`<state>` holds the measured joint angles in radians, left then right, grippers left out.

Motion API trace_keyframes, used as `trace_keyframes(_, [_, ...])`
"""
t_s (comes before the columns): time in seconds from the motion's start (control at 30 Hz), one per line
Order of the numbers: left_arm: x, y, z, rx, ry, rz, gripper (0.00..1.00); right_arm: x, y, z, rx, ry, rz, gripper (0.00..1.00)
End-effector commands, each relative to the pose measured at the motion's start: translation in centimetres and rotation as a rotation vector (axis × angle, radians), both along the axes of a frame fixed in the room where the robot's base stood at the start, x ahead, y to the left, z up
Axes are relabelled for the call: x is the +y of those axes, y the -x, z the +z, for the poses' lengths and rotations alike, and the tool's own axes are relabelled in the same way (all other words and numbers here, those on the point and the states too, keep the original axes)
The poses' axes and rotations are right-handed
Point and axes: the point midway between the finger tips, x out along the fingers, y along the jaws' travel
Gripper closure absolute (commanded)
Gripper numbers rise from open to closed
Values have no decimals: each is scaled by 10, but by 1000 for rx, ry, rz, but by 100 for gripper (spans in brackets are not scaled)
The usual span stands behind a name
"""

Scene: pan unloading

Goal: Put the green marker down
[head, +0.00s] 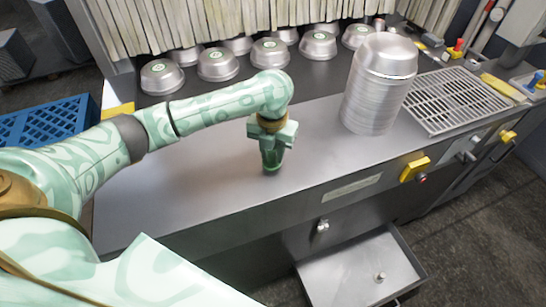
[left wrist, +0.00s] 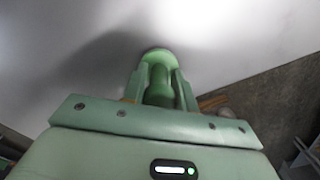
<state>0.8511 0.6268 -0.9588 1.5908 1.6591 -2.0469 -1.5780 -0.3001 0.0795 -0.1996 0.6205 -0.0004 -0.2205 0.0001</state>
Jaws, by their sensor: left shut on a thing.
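My left gripper (head: 272,152) points down over the grey steel counter (head: 205,185), left of the pan stack. It is shut on the green marker (head: 271,168), whose lower end shows below the fingers. In the left wrist view the marker (left wrist: 158,58) shows a round, wider light-green end between the two fingers (left wrist: 159,88), against the pale counter surface. Its upper part is hidden by the gripper. I cannot tell whether its lower end touches the counter. My right gripper is not in view.
A tall stack of metal pans (head: 375,100) stands on the counter to the right, beside a slotted grate (head: 455,100). Several upturned pans (head: 217,64) sit behind, below a strip curtain (head: 200,22). An open drawer (head: 345,275) juts out in front. The left counter is clear.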

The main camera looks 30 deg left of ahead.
Motion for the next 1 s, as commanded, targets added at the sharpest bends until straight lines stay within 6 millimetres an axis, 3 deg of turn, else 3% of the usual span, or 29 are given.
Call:
trace_keyframes(0.07, [-1, 0, -14, 1, 2, 1, 100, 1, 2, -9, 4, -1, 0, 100])
trace_keyframes(0.43, [-1, 0, -15, -2, 2, 1, 100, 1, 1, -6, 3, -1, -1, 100])
trace_keyframes(0.47, [-1, 0, -16, -1, 2, 1, 69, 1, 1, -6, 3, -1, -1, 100])
trace_keyframes(0.53, [-1, 0, -15, -1, 2, 1, 50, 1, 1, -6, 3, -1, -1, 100])
trace_keyframes(0.87, [-1, 0, -12, -2, 1, 0, 50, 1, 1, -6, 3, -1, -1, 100])
trace_keyframes(1.0, [0, -1, 11, -6, 0, 0, 50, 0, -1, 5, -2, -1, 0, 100])
